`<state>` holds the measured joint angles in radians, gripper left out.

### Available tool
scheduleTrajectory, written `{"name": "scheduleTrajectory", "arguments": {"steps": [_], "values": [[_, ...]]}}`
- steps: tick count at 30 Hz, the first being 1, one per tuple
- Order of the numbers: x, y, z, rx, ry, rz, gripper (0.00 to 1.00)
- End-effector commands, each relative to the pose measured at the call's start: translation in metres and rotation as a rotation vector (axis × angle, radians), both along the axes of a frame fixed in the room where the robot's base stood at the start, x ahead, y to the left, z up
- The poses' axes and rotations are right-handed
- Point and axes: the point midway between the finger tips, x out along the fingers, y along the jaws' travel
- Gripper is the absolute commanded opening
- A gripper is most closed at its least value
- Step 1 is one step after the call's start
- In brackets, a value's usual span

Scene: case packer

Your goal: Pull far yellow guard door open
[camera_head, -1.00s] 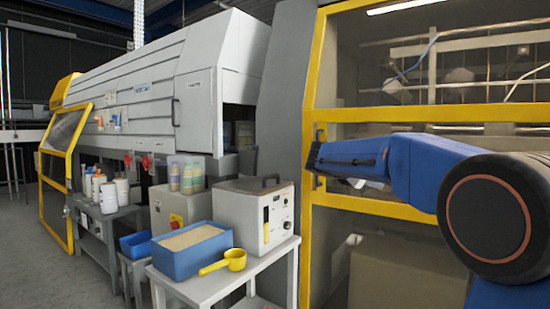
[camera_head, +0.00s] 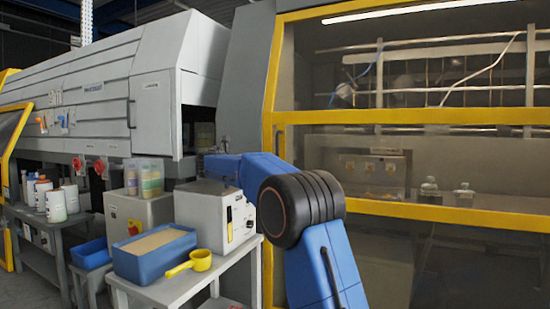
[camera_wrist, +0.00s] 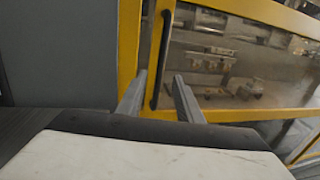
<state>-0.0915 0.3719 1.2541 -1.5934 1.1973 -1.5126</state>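A large guard door with a yellow frame (camera_head: 400,117) and clear panes fills the right of the head view and looks closed. In the wrist view its yellow frame (camera_wrist: 270,12) shows with an upright black bar handle (camera_wrist: 161,60). My gripper (camera_wrist: 160,76) is open, its two grey fingers apart on either side of the handle's line. I cannot tell whether they touch it. In the head view my blue arm hides the gripper's fingers. Another yellow-framed guard (camera_head: 8,165) is cut off at the far left.
A grey cart (camera_head: 172,290) holds a blue bin (camera_head: 155,262), a yellow scoop (camera_head: 201,260) and a grey control box (camera_head: 205,215). Bottles (camera_head: 56,206) stand on a bench at left. A grey panel (camera_wrist: 60,50) borders the door's left side.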

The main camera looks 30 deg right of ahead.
Motion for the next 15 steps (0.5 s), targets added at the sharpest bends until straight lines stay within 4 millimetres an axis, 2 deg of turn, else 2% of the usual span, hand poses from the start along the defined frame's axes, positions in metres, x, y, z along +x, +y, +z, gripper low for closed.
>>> {"name": "scheduleTrajectory", "arguments": {"steps": [1, 15], "values": [[0.004, -0.010, -0.001, 0.000, 0.001, -0.002, 0.33], [0.041, -0.082, -0.001, 0.001, 0.000, -0.001, 0.33]]}}
